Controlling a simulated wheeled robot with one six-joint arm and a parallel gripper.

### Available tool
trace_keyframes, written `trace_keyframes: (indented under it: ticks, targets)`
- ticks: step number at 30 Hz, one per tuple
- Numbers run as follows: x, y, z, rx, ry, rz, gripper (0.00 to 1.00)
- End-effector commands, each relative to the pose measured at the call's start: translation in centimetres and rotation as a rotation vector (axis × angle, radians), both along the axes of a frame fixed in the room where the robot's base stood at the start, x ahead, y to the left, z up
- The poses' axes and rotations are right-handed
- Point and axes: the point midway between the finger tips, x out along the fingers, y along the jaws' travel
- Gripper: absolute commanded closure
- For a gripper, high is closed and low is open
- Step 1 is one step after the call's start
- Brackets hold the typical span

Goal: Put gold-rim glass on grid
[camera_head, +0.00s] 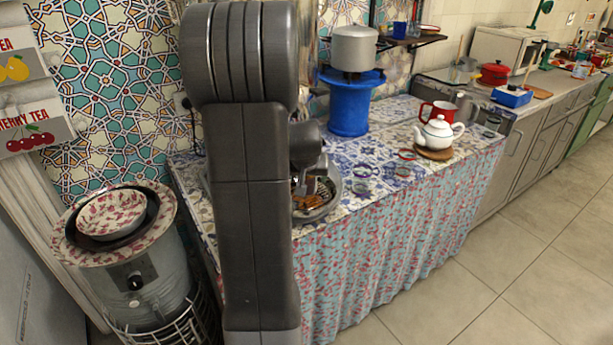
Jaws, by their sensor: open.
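Several small glasses stand on the blue-patterned tabletop, right of my arm. Two clear ones are the near glass (362,188) and the one behind it (362,172). Another small glass (403,171) stands further right, and a red-rimmed one (407,155) is behind it. I cannot tell which rim is gold. A dark grid (322,208) shows inside a round grey basin (338,207) at the table's left part; my arm hides its left side. My gripper (313,186) is over the basin, small and partly hidden by my arm. It is open, with no glass seen in it.
A blue stand (349,103) holds a grey pot (354,48). A heater with a patterned bowl (112,215) stands left. Floor is clear at right.

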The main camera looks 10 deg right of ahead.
Motion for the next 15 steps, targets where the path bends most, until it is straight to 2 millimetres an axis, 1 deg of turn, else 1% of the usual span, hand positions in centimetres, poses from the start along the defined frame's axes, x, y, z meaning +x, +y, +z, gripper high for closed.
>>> trace_keyframes:
  ticks: [5,8,15]
  targets:
    - [0.0,0.0,0.6,0.000,-0.001,0.000,0.25]
    - [-0.7,0.2,1.7,-0.001,-0.003,0.000,0.25]
    - [-3.1,0.8,5.6,0.000,-0.005,0.001,0.25]
